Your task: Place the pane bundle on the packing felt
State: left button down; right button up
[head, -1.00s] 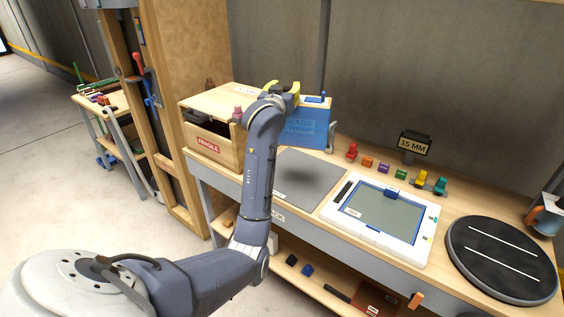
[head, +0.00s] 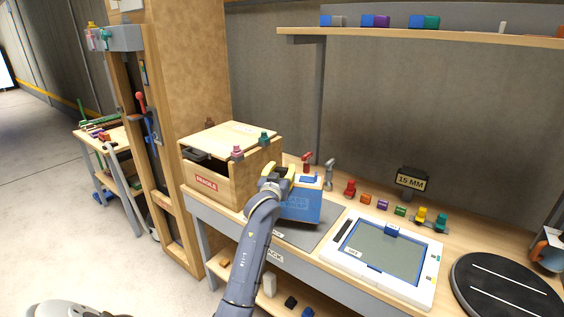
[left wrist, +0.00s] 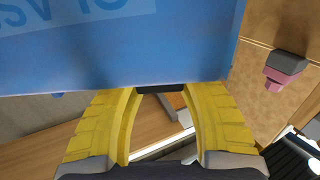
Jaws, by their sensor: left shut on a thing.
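The pane bundle (head: 302,209) is a blue upright block with pale lettering. My left gripper (head: 280,171) has its yellow fingers shut on the bundle's upper left part. The bundle is over the packing felt (head: 318,236), a flat grey mat on the bench, and hides part of it. I cannot tell whether its lower edge touches the felt. In the left wrist view the bundle (left wrist: 120,50) fills the top, with the yellow fingers (left wrist: 160,92) against it. My right gripper is out of view.
A wooden crate (head: 206,184) marked FRAGILE stands close left of the bundle. A white framed panel (head: 385,250) lies to the right, with a black turntable (head: 505,292) beyond it. Small coloured blocks and a "15 MM" sign (head: 412,180) line the back. A shelf (head: 430,40) hangs above.

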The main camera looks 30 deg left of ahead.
pick_arm(q)
notch_tip(320, 180, down, 5)
jog(key=shift+r, duration=0.2)
dwell(0.4)
jog(key=c, duration=0.8)
grip_release()
jog(key=shift+f, duration=0.15)
jog(key=shift+o, duration=0.2)
jog(key=v, duration=1.2)
